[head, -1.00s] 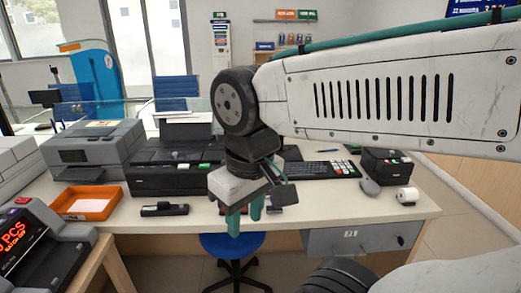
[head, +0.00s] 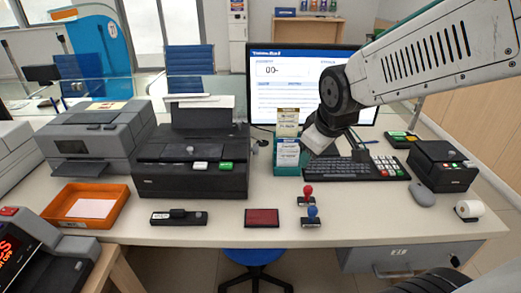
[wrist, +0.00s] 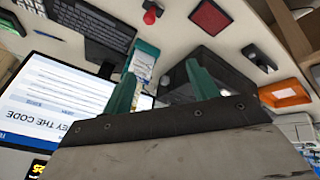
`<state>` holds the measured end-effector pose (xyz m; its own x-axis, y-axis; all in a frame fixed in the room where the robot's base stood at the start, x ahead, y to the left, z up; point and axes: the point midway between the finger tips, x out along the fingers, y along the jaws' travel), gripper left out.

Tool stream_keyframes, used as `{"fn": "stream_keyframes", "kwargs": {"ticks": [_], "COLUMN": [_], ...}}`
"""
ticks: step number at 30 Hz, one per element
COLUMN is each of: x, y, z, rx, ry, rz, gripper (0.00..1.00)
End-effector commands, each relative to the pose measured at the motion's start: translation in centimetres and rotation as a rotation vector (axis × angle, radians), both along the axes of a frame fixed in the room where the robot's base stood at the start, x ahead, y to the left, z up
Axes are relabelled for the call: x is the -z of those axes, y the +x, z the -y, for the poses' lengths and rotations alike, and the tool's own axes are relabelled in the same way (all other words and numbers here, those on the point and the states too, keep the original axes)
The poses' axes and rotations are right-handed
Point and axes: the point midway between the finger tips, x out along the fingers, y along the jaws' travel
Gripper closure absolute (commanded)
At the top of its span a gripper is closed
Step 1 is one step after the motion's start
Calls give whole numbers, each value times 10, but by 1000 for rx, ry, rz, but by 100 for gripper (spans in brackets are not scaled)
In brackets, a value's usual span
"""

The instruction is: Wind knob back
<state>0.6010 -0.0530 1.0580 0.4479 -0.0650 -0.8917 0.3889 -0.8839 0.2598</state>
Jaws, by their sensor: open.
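The black printer (head: 192,180) stands on the counter left of the screen, with a sheet standing up at its back. A small dark round knob (head: 190,149) shows on its top; a small part (head: 255,147) at its right end may also be a knob, but I cannot tell. My gripper shows in the wrist view (wrist: 160,70), its two teal fingers spread with nothing held. The printer shows dark beyond the fingers in the wrist view (wrist: 181,82). In the head view my gripper is by the screen, right of the printer, its fingertips not clear.
A teal leaflet holder (head: 288,160) stands between printer and keyboard (head: 350,167). An orange tray (head: 85,225) is at left. The counter front is mostly clear.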

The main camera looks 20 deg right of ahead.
Motion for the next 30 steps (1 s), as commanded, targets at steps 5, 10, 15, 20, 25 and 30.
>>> {"fn": "stream_keyframes", "kwargs": {"ticks": [5, 10, 15, 20, 25, 30], "x": [41, 83, 124, 151, 162, 168], "y": [91, 159, 203, 220, 226, 241], "z": [3, -5, -16, -25, -31, -35], "rx": [-267, -511, -710, -819, -866, -873], "ry": [-148, -295, -446, -550, -607, -618], "rz": [174, 361, 542, 670, 741, 756], "gripper": [41, 41, 41, 41, 41, 41]}}
